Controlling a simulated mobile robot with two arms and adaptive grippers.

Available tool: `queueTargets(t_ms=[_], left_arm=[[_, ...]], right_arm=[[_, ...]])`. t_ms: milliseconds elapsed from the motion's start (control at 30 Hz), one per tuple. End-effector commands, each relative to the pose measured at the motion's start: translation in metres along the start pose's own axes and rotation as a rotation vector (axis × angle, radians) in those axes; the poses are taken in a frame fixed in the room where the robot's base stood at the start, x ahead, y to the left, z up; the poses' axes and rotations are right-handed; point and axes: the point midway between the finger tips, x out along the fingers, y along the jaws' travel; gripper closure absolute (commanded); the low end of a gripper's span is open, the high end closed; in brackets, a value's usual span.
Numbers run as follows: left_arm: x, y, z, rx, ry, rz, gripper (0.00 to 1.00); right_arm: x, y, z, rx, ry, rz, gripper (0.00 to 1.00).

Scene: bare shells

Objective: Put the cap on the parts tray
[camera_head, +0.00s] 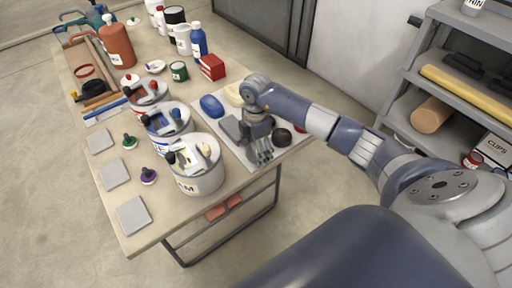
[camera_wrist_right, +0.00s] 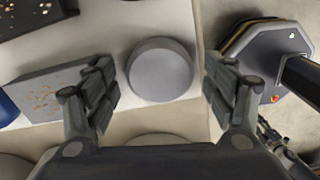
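A round, plain grey cap-like disc (camera_wrist_right: 160,70) lies on a pale flat tray or board (camera_wrist_right: 120,30) in the right wrist view. The board also shows in the head view (camera_head: 240,154), at the table's right side. My right gripper (camera_head: 263,160) is above this board, pointing down. Its fingers are spread either side of the disc in the wrist view (camera_wrist_right: 165,95), with nothing held. A dark round piece (camera_head: 282,138) sits right of the gripper in the head view; I cannot tell whether it is the same disc. Part of what looks like my left gripper (camera_wrist_right: 275,140) shows low at right.
A blue piece (camera_head: 212,106) and a beige piece (camera_head: 234,94) lie near the gripper. Large tins (camera_head: 198,178) stand left of it. Square grey plates (camera_head: 133,215) line the table's left edge. A shelf unit (camera_head: 455,65) stands at right.

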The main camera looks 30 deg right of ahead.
Motion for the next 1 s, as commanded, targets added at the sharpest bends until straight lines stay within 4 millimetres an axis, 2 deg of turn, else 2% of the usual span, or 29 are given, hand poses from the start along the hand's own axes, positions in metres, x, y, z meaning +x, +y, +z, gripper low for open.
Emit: queueTargets(t_ms=[267, 367, 700, 833, 1000], left_arm=[[-0.001, 0.000, 0.000, -0.001, 0.000, 0.000, 0.60], [0.002, 0.000, 0.000, -0.001, 0.000, 0.000, 0.60], [0.013, 0.000, 0.001, -0.001, 0.000, 0.000, 0.60], [0.015, 0.000, 0.001, -0.001, 0.000, 0.000, 0.60], [0.015, 0.000, 0.001, -0.002, 0.000, 0.000, 0.60]], right_arm=[[-0.008, 0.001, 0.000, 0.000, 0.000, 0.003, 0.23], [-0.023, 0.001, 0.001, 0.001, -0.001, 0.005, 0.23], [-0.094, 0.001, 0.000, 0.000, 0.000, 0.004, 0.23], [-0.112, 0.001, 0.000, 0.000, 0.001, 0.003, 0.23], [-0.123, 0.000, 0.000, 0.001, -0.001, 0.000, 0.23]])
